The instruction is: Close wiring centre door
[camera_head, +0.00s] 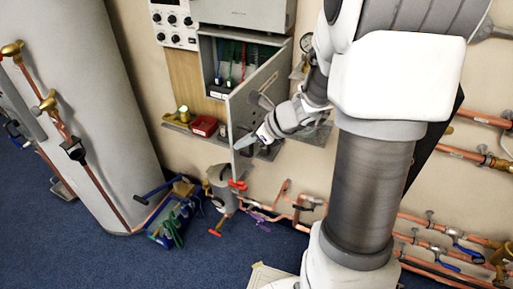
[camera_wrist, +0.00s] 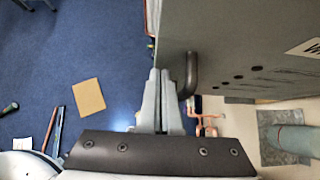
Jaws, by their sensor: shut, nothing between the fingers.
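The wiring centre (camera_head: 211,65) is a grey box on the wall in the head view, with coloured wires inside. Its grey door (camera_head: 242,119) stands open, swung out from the box's right side. In the wrist view the door (camera_wrist: 235,45) fills the upper right, with part of a white label and a dark bent handle (camera_wrist: 192,75). My gripper (camera_head: 243,142) is at the lower part of the door, on its outer side. Its fingers (camera_wrist: 160,76) are together and empty, just left of the handle. I cannot tell whether they touch the door.
A shelf left of the door holds a red box (camera_head: 203,126) and a brass-coloured part. A large grey cylinder (camera_head: 85,100) stands at left. A blue tool tote (camera_head: 175,220) is on the blue floor. Copper pipes (camera_head: 440,245) run along the wall. A tan sheet (camera_wrist: 88,97) lies on the floor.

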